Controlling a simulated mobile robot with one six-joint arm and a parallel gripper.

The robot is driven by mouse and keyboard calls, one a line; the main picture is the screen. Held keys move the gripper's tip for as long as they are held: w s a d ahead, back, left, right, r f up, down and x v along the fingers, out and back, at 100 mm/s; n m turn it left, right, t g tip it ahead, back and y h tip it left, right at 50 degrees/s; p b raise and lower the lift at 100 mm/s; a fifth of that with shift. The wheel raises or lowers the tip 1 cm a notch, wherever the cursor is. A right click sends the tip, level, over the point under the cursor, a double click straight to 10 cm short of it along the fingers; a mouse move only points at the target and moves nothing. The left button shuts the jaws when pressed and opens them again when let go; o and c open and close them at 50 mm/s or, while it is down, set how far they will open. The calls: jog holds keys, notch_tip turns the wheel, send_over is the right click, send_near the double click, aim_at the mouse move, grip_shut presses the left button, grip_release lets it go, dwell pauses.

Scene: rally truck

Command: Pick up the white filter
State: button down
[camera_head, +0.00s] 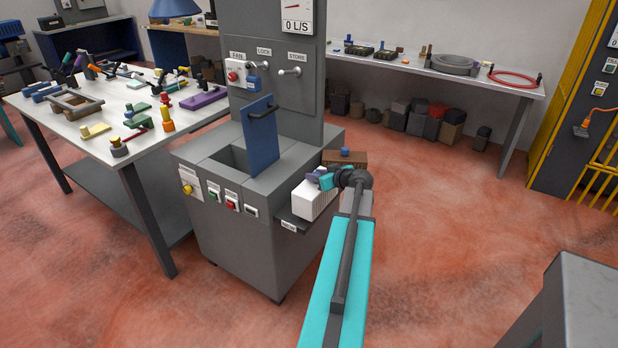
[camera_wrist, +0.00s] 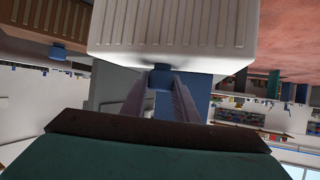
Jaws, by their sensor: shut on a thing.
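The white filter (camera_head: 314,201) is a ribbed white block at the right front of the grey test machine, at a small dark shelf (camera_head: 292,224). I cannot tell whether it rests on the shelf or hangs just above it. My gripper (camera_head: 318,177) is over its top. In the wrist view, the filter (camera_wrist: 175,25) fills the upper middle. My gripper (camera_wrist: 161,100) has its two fingers shut on the filter's small blue knob (camera_wrist: 162,78). My arm hides part of the filter's right side in the head view.
A brown block (camera_head: 346,158) with a blue knob stands just behind the filter. A blue lid (camera_head: 261,138) with a dark handle stands upright by the machine's open slot (camera_head: 230,160). A cluttered white table (camera_head: 85,110) is at left.

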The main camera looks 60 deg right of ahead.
jog(key=s+a+r+b, duration=0.1)
jog(key=s+a+b, duration=0.1)
jog(key=s, duration=0.9)
jog(key=shift+a+b, duration=0.3)
jog(key=shift+a, duration=0.15)
